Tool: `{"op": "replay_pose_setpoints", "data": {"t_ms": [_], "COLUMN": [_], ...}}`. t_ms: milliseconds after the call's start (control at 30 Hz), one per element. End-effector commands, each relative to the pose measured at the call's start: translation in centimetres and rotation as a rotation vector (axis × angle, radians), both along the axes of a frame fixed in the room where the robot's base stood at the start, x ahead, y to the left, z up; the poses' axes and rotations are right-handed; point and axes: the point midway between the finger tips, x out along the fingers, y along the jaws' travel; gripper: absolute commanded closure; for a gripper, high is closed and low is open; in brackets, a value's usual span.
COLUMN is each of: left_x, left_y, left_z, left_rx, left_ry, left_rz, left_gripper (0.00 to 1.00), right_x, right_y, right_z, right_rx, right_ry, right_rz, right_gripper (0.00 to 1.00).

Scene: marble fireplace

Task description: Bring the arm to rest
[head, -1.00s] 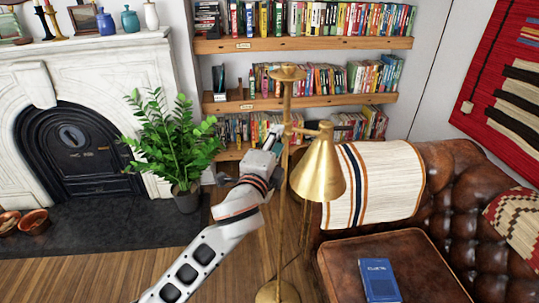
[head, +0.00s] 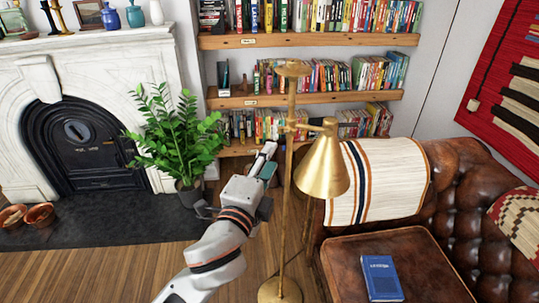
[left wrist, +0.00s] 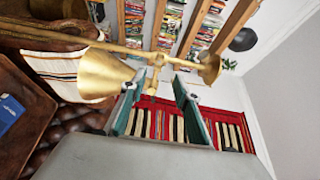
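My left arm comes in from the bottom of the head view, and its gripper (head: 264,162) is raised just left of the brass floor lamp's (head: 291,150) pole. Any gap to the pole is hard to judge. In the left wrist view, the gripper's two teal-lined fingers (left wrist: 158,100) stand well apart with nothing held between them. The lamp's brass shade and pole (left wrist: 103,73) show beyond the fingers there, close by. My right gripper is in neither view.
A brown leather sofa (head: 456,200) with a striped throw (head: 375,185) is at right. A blue book (head: 381,278) lies on a leather-topped seat in front. A potted plant (head: 175,140), marble fireplace (head: 110,70) and bookshelves (head: 300,98) stand behind. Wooden floor is open at lower left.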

Motion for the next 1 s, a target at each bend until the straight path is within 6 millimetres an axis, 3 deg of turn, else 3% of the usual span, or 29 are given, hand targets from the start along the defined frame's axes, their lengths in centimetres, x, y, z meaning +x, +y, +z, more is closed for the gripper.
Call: {"op": "replay_pose_setpoints", "data": {"t_ms": [167, 267, 467, 700, 800, 900, 1000], "left_x": [0.0, -0.1, -2.4, -9.4, -13.3, -16.9, -19.8], "left_y": [0.1, 0.8, 4.2, 9.9, 12.6, 15.0, 16.8], "left_z": [-0.8, -3.8, -15.8, -29.8, -34.5, -38.0, -40.3], "left_rx": [-0.015, -0.08, -0.368, -0.758, -0.906, -1.028, -1.118], "left_ry": [0.017, 0.086, 0.351, 0.633, 0.717, 0.773, 0.806], "left_rz": [0.0, 0.002, 0.048, 0.205, 0.295, 0.38, 0.447], "left_gripper": [0.69, 0.69, 0.69, 0.69, 0.69, 0.69, 0.69], "right_x": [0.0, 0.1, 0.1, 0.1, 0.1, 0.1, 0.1], "right_y": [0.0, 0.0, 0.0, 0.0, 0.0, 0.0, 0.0], "right_z": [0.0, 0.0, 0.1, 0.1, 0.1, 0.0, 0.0], "right_rx": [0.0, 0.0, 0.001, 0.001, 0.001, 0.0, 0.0], "right_ry": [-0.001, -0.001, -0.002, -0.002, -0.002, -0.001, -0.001], "right_rz": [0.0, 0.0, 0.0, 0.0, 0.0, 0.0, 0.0], "right_gripper": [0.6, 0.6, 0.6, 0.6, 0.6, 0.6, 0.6]}}
